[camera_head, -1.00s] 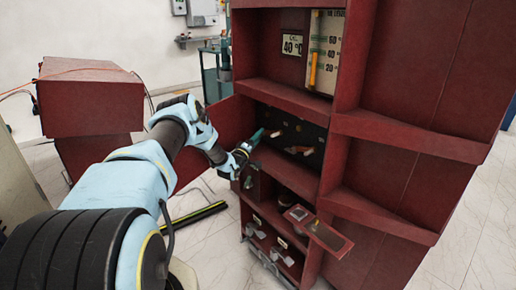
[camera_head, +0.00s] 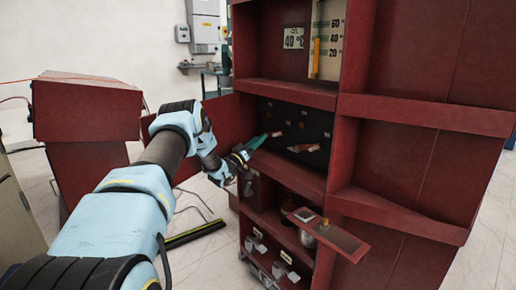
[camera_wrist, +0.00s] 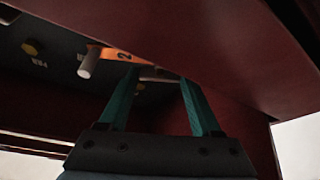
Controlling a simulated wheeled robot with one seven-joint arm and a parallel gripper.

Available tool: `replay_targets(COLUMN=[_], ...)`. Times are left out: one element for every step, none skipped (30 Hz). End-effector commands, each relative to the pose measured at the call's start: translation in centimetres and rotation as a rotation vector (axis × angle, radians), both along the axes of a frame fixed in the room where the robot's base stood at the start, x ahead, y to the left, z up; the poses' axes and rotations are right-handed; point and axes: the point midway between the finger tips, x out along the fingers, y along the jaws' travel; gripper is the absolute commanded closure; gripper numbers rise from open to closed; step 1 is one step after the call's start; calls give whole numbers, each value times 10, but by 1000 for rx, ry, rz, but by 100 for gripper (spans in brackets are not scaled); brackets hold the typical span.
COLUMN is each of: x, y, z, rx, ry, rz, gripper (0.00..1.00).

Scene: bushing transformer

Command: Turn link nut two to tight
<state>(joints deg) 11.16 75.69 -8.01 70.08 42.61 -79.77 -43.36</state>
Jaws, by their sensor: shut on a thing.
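My gripper (camera_head: 264,138), with green fingers, reaches into the middle compartment of the red cabinet, at the left end of its dark panel (camera_head: 318,124). In the wrist view the gripper (camera_wrist: 158,77) has its fingers on either side of a pale grey piece, link nut two (camera_wrist: 156,74). The fingertips are partly hidden in shadow, and the nut's full shape is not clear. An orange link marked 2 (camera_wrist: 112,54) lies on the panel beside the nut. A grey peg (camera_wrist: 88,64) stands out at the link's other end.
A second orange piece (camera_head: 303,148) is farther right on the panel. Red shelf boards (camera_head: 284,92) run above and below the compartment. A small red ledge (camera_head: 335,238) juts out below.

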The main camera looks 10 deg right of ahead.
Motion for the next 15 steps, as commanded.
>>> replay_targets(x=[0, 0, 0, 0, 0, 0, 0, 0, 0, 0, 0, 0, 0, 0, 0], y=[0, 0, 0, 0, 0, 0, 0, 0, 0, 0, 0, 0, 0, 0, 0], z=[-4, -4, -3, -3, -3, -3, -2, -2, -2, -2, -2, -2, -1, -1, -1], rx=[8, 11, 14, 16, 17, 18, 20, 20, 20, 21, 22, 22, 22, 22, 22], ry=[-10, -16, -22, -25, -28, -32, -33, -34, -35, -36, -36, -36, -36, -36, -36], rz=[0, 0, 0, 0, 0, 0, 0, 0, 0, 0, -1, -1, -1, -1, -1], gripper=[91, 91, 91, 91, 91, 91, 91, 91, 91, 91, 91, 91, 91, 91, 91])
